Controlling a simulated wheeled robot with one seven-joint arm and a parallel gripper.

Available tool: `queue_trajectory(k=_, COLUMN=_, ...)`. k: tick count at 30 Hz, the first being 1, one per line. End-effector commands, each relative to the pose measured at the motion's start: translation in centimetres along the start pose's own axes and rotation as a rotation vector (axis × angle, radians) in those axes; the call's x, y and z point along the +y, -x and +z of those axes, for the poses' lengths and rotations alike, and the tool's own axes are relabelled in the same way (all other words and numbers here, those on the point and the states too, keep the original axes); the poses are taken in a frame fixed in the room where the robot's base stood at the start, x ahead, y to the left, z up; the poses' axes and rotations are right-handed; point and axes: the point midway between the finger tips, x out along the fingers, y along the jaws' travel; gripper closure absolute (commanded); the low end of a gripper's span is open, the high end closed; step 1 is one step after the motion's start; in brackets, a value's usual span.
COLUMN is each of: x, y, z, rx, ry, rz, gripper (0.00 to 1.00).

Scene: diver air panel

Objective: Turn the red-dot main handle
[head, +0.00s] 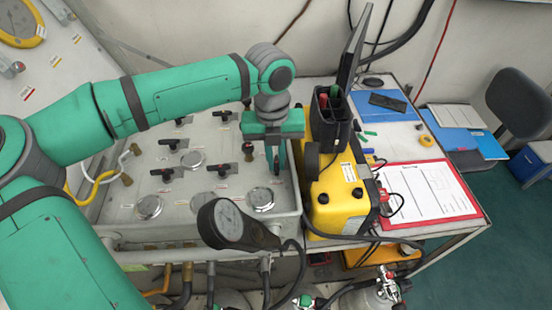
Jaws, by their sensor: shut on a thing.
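My gripper (277,168) points down over the right side of the grey valve panel (145,207). Its fingers are shut on a small dark part of the panel, which looks like a handle and is mostly hidden between them. I cannot make out a red dot there. A black handle with a brown knob (249,152) stands just left of the fingers. Several other black handles, such as one at the panel's lower left (167,174) and one in its middle (221,169), sit in rows.
Round gauges (261,198) lie on the panel, and a large dark gauge (228,222) stands at its front edge. A yellow case (338,200) with a black holder (331,110) stands close to the right of my gripper. A red clipboard (428,190) lies beyond.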

Motion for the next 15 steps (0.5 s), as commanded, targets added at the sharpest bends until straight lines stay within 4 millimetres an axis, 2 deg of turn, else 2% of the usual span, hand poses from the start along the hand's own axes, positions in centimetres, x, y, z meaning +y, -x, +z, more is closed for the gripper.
queue_trajectory(k=1, x=-0.01, y=0.11, z=0.10, rx=-0.003, ry=0.000, rz=-0.001, gripper=0.82)
queue_trajectory(k=3, x=-0.01, y=0.10, z=0.09, rx=-0.003, ry=0.000, rz=0.000, gripper=0.71)
queue_trajectory(k=11, x=0.00, y=0.07, z=0.04, rx=-0.001, ry=-0.001, rz=0.000, gripper=0.71)
queue_trajectory(k=15, x=0.01, y=0.82, z=0.07, rx=-0.002, ry=0.000, rz=0.000, gripper=0.71)
